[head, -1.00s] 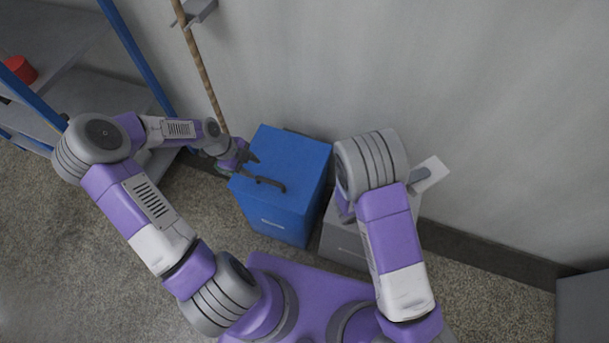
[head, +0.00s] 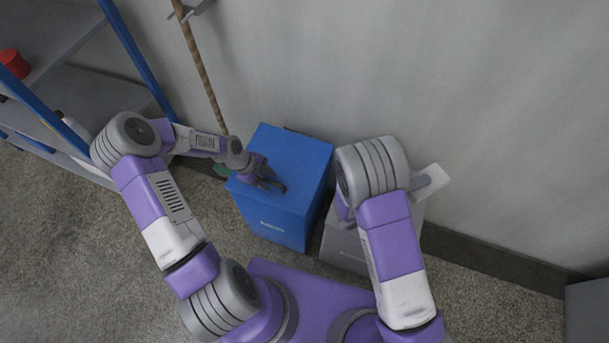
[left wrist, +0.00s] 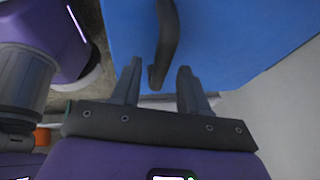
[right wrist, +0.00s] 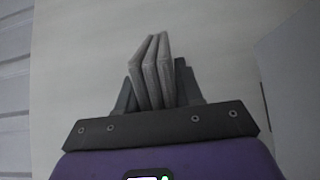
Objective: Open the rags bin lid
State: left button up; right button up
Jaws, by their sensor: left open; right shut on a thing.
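A blue bin (head: 290,160) with a dark bar handle (head: 281,187) on its closed lid stands against the wall; the label on its front is too small to read. My left gripper (head: 268,183) is open over the left part of the lid. In the left wrist view the handle (left wrist: 167,40) runs towards the open left gripper (left wrist: 157,78), its near end between the fingertips, not clamped. My right gripper (right wrist: 154,72) is shut on a pale folded, layered thing (right wrist: 151,70), perhaps cloth. In the head view my right forearm hides most of that gripper.
A grey bin (head: 345,245) stands right of the blue bin, partly under my right arm. A blue-framed shelf (head: 130,52) with a red container (head: 14,64) is at the left. Floor at the lower left is clear.

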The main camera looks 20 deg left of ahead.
pick_arm(q)
jog(key=shift+c, duration=0.2)
grip_shut()
jog(key=shift+r, duration=0.15)
